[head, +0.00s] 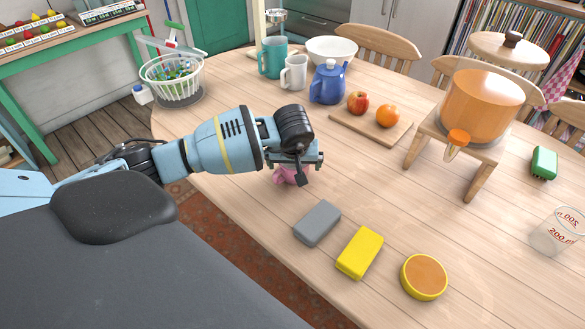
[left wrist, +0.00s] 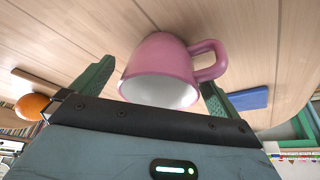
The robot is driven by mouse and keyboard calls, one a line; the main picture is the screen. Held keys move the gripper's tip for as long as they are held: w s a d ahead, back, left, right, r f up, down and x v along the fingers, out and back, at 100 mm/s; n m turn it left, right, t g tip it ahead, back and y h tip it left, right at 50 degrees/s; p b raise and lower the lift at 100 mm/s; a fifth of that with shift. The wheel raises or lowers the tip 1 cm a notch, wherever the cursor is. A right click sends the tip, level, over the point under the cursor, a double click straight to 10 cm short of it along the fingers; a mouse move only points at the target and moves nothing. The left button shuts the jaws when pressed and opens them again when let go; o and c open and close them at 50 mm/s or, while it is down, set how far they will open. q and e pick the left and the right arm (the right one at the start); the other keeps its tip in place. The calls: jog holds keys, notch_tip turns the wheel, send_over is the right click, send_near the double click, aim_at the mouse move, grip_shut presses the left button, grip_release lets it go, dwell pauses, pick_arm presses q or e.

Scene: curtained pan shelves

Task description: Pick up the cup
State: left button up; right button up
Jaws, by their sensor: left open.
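A pink cup (head: 291,174) stands on the wooden table in the head view, mostly hidden under my left gripper (head: 301,172). In the left wrist view the pink cup (left wrist: 160,60) shows its pale inside and its handle, which points right. My left gripper (left wrist: 157,80) is open, with one green finger on each side of the cup. The right finger is close to the handle; I cannot tell whether it touches. A teal mug (head: 272,57) and a white mug (head: 294,72) stand farther back. My right gripper is not in view.
A blue teapot (head: 328,83) and a cutting board (head: 361,131) with fruit stand behind the gripper. A grey block (head: 317,222), a yellow block (head: 359,252) and a round tin (head: 424,276) lie in front. An orange pot (head: 482,105) on a stand is at right.

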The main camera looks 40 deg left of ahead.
pick_arm(q)
jog(key=shift+w+f, duration=0.1)
jog(key=shift+f, duration=0.15)
jog(key=shift+c, duration=0.4)
jog(key=c, duration=1)
jog(key=shift+r, duration=0.1)
jog(key=shift+c, duration=0.2)
